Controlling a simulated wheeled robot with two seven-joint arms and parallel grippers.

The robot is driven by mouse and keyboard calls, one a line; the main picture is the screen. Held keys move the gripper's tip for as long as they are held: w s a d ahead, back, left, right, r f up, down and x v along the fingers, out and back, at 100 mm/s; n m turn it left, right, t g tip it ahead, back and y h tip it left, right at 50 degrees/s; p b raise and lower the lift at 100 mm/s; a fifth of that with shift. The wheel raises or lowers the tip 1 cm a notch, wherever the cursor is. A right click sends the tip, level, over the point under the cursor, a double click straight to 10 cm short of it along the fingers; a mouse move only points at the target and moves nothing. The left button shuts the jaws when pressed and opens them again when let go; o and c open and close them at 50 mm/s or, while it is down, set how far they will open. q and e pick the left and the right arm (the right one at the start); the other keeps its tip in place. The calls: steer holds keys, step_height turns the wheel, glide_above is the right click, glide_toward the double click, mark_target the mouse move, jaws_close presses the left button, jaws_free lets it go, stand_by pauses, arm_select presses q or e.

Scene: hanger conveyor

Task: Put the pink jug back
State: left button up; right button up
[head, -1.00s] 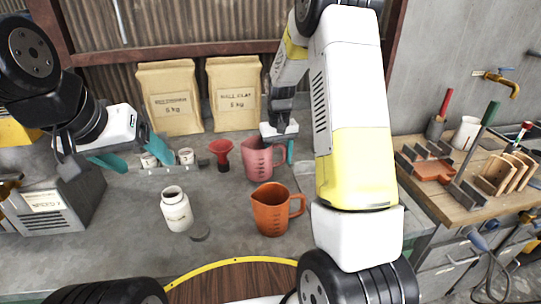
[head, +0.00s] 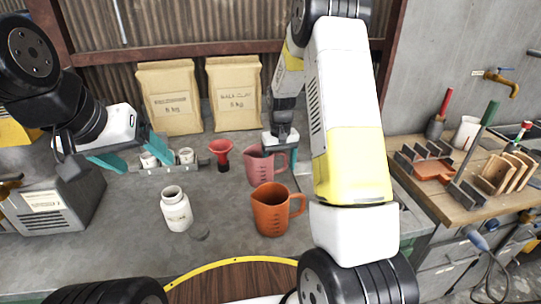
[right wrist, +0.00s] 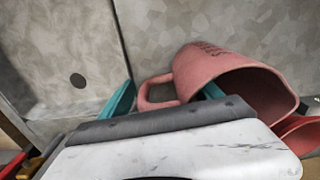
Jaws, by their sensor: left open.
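The pink jug (head: 259,167) stands upright or nearly so on the grey bench, behind the orange jug. Whether its base touches the bench is hard to tell. My right gripper (head: 283,152) is at its handle side. The finger contact is partly hidden, but the jug moves with the gripper. My left gripper (head: 136,154) is open and empty, near the small white pots at the left.
An orange jug (head: 270,212) stands close in front of the pink jug. A red funnel (head: 221,152) is just left of it. A white bottle (head: 176,209) and two paper bags (head: 234,95) stand nearby. Bare bench lies right of the orange jug.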

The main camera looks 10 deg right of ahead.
step_height(320, 180, up, 12)
steer(key=shift+f, duration=0.1)
steer(key=s+a+r+t+y, duration=0.2)
steer(key=s+r+t, duration=0.2)
steer(key=s+r, duration=1.25)
steer(key=s+a+f+t, duration=0.1)
steer(key=s+f+t, duration=0.1)
steer(key=s, duration=0.8)
steer(key=shift+s+a, duration=0.35)
